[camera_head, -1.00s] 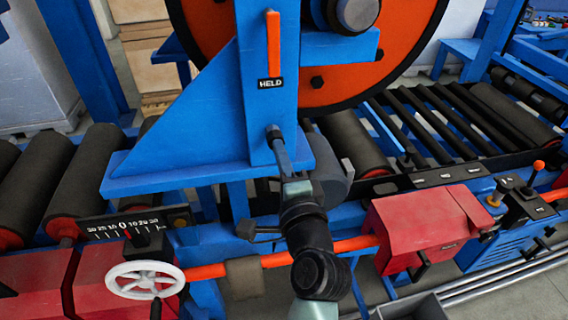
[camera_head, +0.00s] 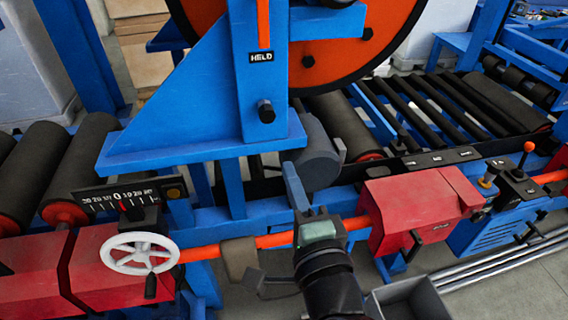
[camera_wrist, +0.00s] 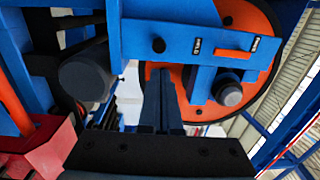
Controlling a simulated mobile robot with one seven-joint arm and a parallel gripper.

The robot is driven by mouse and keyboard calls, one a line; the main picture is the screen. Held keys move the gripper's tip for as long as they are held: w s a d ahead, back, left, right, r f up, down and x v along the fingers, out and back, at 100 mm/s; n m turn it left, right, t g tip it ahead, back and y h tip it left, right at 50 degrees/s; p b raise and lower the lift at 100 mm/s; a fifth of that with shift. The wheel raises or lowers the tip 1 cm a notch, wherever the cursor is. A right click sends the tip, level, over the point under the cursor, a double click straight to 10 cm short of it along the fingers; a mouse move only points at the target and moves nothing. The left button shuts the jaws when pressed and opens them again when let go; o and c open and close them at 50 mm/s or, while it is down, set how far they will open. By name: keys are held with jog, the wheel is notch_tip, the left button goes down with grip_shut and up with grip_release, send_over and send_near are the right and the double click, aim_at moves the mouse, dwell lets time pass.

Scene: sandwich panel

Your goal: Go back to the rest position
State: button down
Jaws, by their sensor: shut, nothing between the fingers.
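My gripper (camera_head: 292,176) is in the lower middle of the head view, in front of the blue machine frame and beside a dark grey cylinder (camera_head: 318,155). Its fingers are together and empty; they also show closed in the wrist view (camera_wrist: 161,85). The blue upright post (camera_head: 250,80) bears a black knob (camera_head: 265,111), an orange lever (camera_head: 263,22) and a "HELD" label (camera_head: 261,57). The fingers are below the knob and apart from it. In the wrist view the orange lever (camera_wrist: 233,54) lies between two small labels, with the black knob (camera_wrist: 159,45) left of it.
A large orange wheel (camera_head: 350,60) stands behind the post. A white handwheel (camera_head: 139,254) and a dial plate (camera_head: 115,198) are at the left. An orange rail (camera_head: 275,240), a red box (camera_head: 415,210) and a grey bin (camera_head: 412,302) are near my arm. Rollers (camera_head: 85,165) run behind.

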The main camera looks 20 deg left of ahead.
jog(key=shift+s+d, duration=0.15)
jog(key=shift+s, duration=0.1)
jog(key=shift+s, duration=0.1)
jog(key=d+r+n+t+h, duration=0.2)
jog(key=d+r+n+t, duration=0.1)
jog(key=r, duration=0.6)
jog(key=d+r+n+t+h, duration=0.2)
jog(key=d+r+n+t, duration=0.1)
jog(key=r, duration=0.6)
jog(key=d+r+n+t+h, duration=0.2)
jog(key=d+r+n+t, duration=0.1)
jog(key=r, duration=0.7)
jog(key=s+d+r+n+t+h, duration=0.1)
jog(key=s+d+r+t+h, duration=0.2)
jog(key=s+r, duration=0.3)
notch_tip(320, 180, up, 3)
jog(key=shift+s+f+n+t+h, duration=0.2)
jog(key=shift+s+n+t+h, duration=0.15)
jog(key=shift+h, duration=0.55)
